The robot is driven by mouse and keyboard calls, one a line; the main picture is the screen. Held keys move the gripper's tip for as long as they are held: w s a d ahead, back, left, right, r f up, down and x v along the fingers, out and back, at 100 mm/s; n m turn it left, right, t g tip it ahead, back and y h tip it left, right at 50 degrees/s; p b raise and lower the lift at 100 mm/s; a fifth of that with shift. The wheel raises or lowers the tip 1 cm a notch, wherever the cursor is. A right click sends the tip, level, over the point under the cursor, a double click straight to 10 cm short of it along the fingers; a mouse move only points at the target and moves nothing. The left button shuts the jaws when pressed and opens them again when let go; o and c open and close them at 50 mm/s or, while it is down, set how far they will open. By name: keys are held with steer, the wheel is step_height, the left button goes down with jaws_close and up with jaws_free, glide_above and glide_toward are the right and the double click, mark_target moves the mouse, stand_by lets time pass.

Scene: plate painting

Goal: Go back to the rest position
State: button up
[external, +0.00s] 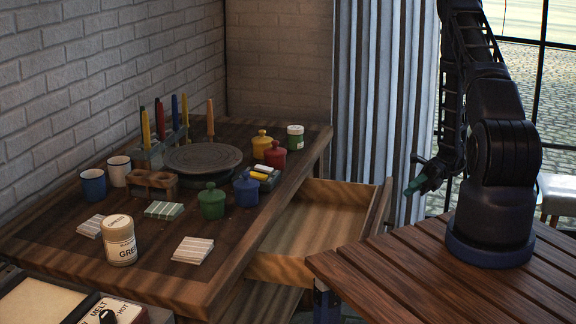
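My gripper (420,176) hangs folded close to my arm, to the right of the open drawer (322,224) and left of my base. A small teal-green piece shows at its end; I cannot tell whether it is a held thing or part of the gripper. The fingers are dark and small here, so their opening is unclear. The gripper is apart from the painting table (150,250) and everything on it.
The drawer is pulled out towards my wooden platform (430,280) and looks empty. On the table are a turntable (203,157), lidded pots (212,201), mugs (93,185), a jar (120,240), tiles (193,250) and upright tools (160,118). A stool (558,200) stands far right.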

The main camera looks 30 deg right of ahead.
steer(key=s+a+r+n+h, duration=0.1)
steer(key=a+r+n+h, duration=0.25)
steer(key=r, duration=0.55)
steer(key=a+r+n+h, duration=0.25)
steer(key=r+n, duration=0.25)
steer(key=r, duration=0.3)
steer(key=s+a+r+n+h, duration=0.1)
steer(key=a+r+n+h, duration=0.15)
steer(key=r+n, duration=0.45)
steer(key=s+a+r+n+t+h, duration=0.3)
steer(key=s+r+n, duration=0.3)
steer(key=s+r, duration=0.2)
steer(key=s+a+r+n+t+h, duration=0.3)
steer(key=s+r+n+t+h, duration=0.2)
steer(key=s+r, duration=0.3)
step_height(320, 180, up, 4)
steer(key=shift+r+n+t, duration=0.15)
steer(key=shift+n+t, duration=0.15)
steer(key=shift+n, duration=0.25)
